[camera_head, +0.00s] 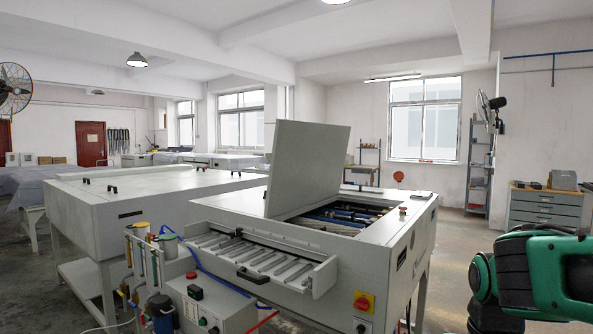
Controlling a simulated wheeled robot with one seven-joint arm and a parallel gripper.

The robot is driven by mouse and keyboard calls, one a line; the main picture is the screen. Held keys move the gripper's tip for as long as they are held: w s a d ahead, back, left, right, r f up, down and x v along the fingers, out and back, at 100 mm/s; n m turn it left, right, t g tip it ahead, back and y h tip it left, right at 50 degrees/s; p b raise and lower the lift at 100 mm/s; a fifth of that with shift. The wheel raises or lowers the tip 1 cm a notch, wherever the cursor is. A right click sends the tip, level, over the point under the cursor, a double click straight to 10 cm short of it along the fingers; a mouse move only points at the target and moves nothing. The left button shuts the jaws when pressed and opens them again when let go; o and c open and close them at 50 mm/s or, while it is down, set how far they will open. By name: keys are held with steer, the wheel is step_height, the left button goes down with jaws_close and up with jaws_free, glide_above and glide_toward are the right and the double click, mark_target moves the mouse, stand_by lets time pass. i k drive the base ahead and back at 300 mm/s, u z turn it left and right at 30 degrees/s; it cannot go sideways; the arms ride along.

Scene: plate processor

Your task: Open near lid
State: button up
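A light grey plate processor (372,248) stands in the middle of the view. One flat lid panel (306,168) on its top stands raised, leaning slightly back. To its right an opening (345,218) shows rollers and blue parts inside. A sloped tray with grey bars (250,252) is at the machine's near side, and a dark handle (255,276) sits on its front edge. I cannot tell from this view which part is the near lid. My gripper is not in view; only part of my green and black arm shows at the lower right.
A second grey cabinet (130,205) with black handles on top stands to the left. Bottles and a control box (205,302) are at the processor's near left. A red and yellow switch (364,301) is on its front. Open floor lies to the right, before a drawer cabinet (545,208).

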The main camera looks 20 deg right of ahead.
mark_target(306, 164)
steer(key=z, duration=0.05)
steer(key=k, duration=0.3)
steer(key=u, duration=0.8)
steer(key=i, duration=1.1)
steer(key=u, duration=0.35)
steer(key=i, duration=1.15)
steer(key=z, duration=0.9)
steer(key=i, duration=0.6)
steer(key=z, duration=0.35)
